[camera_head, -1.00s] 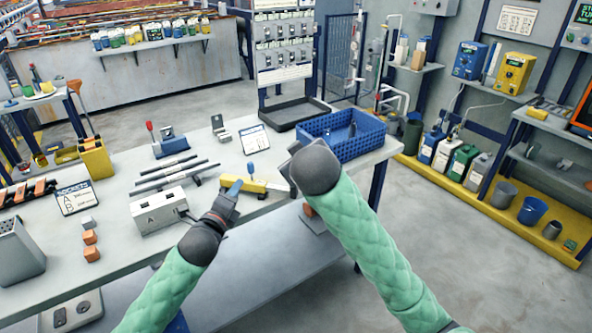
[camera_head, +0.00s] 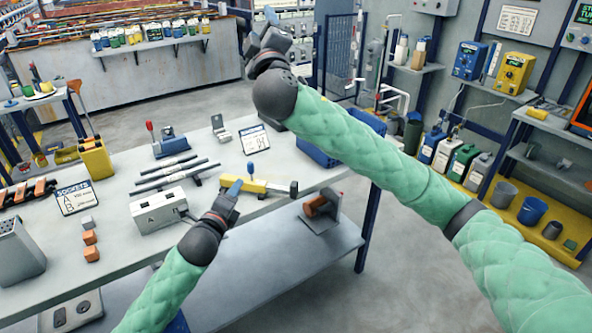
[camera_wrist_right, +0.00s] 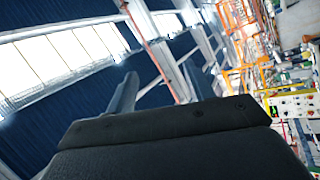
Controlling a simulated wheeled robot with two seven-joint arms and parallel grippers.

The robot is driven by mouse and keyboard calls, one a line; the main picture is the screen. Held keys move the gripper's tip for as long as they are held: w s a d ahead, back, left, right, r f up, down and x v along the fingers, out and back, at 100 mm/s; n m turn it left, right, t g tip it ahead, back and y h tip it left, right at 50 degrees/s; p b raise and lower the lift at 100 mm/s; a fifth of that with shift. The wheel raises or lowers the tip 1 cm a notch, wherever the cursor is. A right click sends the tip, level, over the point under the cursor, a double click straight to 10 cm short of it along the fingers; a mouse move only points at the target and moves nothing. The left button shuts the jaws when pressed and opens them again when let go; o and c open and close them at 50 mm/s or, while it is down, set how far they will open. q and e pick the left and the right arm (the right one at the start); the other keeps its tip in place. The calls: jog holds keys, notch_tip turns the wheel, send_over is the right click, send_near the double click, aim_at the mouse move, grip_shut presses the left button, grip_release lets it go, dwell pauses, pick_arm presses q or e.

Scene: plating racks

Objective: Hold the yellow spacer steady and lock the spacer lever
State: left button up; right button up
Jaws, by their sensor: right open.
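The yellow spacer (camera_head: 256,186) lies on the bench near its front edge, with a dark grey block at its right end. Its lever, with a blue handle (camera_head: 251,169), stands upright from the spacer. My left gripper (camera_head: 234,186) is at the spacer's left end, its blue fingers closed around that end; the fingers partly hide the contact. My right gripper (camera_head: 261,28) is raised high, well above and beyond the spacer, open and empty.
A lower shelf (camera_head: 280,258) holds a brown-and-grey fixture (camera_head: 320,212).

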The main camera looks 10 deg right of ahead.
jog(key=a+r+n+g+y, duration=0.2)
jog(key=a+n+g+y, duration=0.15)
jog(key=n+y, duration=0.6)
jog(key=a+r+n+g+y, duration=0.25)
jog(key=a+n+y, duration=0.25)
jog(key=n+y, duration=0.45)
jog(key=n+g+h, duration=1.7)
jog(key=h, duration=0.4)
send_near(296, 183)
notch_tip(296, 183, down, 5)
jog(key=shift+s+d+f, duration=0.1)
jog(key=shift+d, duration=0.05)
jog(key=shift+f, duration=3.85)
grip_shut()
